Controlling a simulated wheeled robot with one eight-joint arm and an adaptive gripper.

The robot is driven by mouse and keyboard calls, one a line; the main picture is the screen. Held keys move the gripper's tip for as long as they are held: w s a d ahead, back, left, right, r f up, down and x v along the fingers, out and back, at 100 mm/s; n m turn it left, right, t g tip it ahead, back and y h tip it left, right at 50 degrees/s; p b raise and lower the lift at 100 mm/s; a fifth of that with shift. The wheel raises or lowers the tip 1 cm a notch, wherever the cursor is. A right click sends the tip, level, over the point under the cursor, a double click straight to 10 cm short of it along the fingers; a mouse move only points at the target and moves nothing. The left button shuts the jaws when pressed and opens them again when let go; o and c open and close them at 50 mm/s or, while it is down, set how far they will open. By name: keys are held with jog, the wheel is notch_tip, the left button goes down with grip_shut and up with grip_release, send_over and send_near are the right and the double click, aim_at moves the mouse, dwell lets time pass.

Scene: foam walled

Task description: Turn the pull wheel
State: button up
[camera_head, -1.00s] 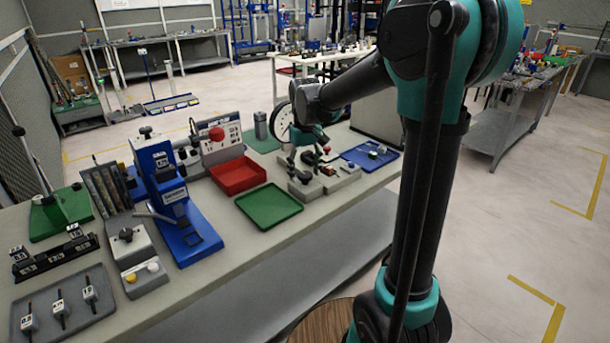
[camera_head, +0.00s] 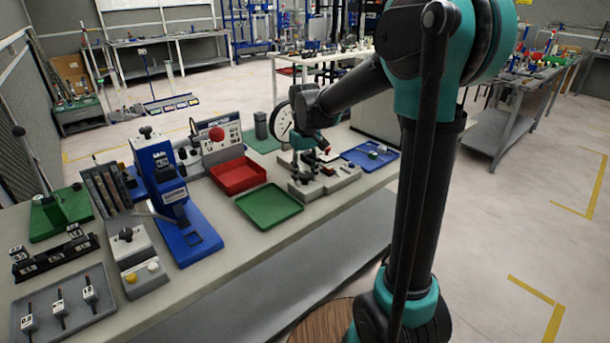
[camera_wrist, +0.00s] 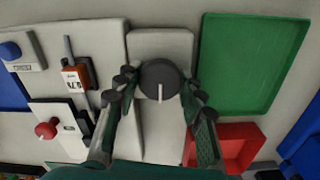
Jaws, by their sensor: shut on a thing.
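The pull wheel (camera_wrist: 160,79) is a dark round knob with a white line, on a light grey block (camera_wrist: 160,42). In the wrist view it sits between the two fingertips of my gripper (camera_wrist: 159,88), which is shut on it from both sides. The white line points toward the bottom of that view. In the head view my gripper (camera_head: 303,158) is low over the grey fixture (camera_head: 335,183) on the bench, and the wheel is too hidden there to make out.
A green tray (camera_head: 270,206) and a red bin (camera_head: 238,176) lie left of the fixture. A blue tray (camera_head: 372,156) is to its right and a round dial (camera_head: 283,121) stands behind. A red knob (camera_wrist: 46,129) and an orange-and-black part (camera_wrist: 75,76) are beside the wheel's block.

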jog(key=shift+m, duration=0.4)
jog(key=m, duration=0.3)
jog(key=shift+m, duration=0.3)
jog(key=m, duration=0.5)
jog(key=shift+d+m, duration=0.1)
jog(key=shift+m, duration=0.2)
jog(key=m, duration=0.8)
jog(key=shift+m, duration=0.3)
jog(key=o, duration=1.2)
